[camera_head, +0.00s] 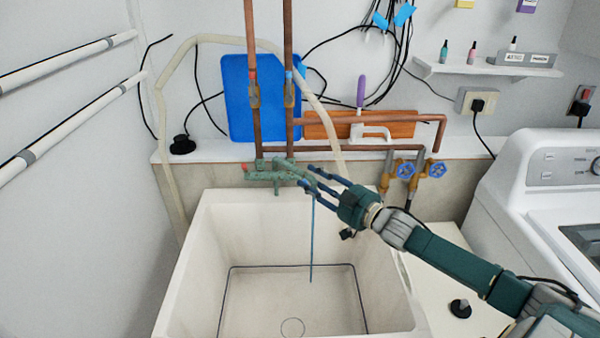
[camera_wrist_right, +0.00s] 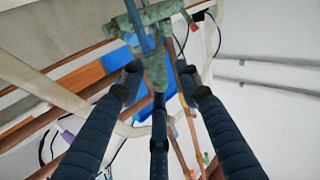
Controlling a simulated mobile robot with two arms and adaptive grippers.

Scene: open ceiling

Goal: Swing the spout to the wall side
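The green, weathered faucet (camera_head: 268,172) sits below two copper pipes at the back rim of the white sink (camera_head: 190,285). Its spout (camera_head: 299,177) points right and forward over the basin. A thin blue streak (camera_head: 311,240) hangs straight down from the spout end. My right gripper (camera_head: 318,182) comes in from the right at the spout end. In the right wrist view its three dark fingers are spread around the green spout (camera_wrist_right: 155,68), with gaps showing beside it. Whether any finger touches it I cannot tell. My left gripper is not in view.
A blue board (camera_head: 245,98) and a wooden board (camera_head: 385,124) lean against the back wall. Valves with blue handles (camera_head: 405,170) stand right of the faucet. A washing machine (camera_head: 515,195) fills the right side. The basin's middle is open.

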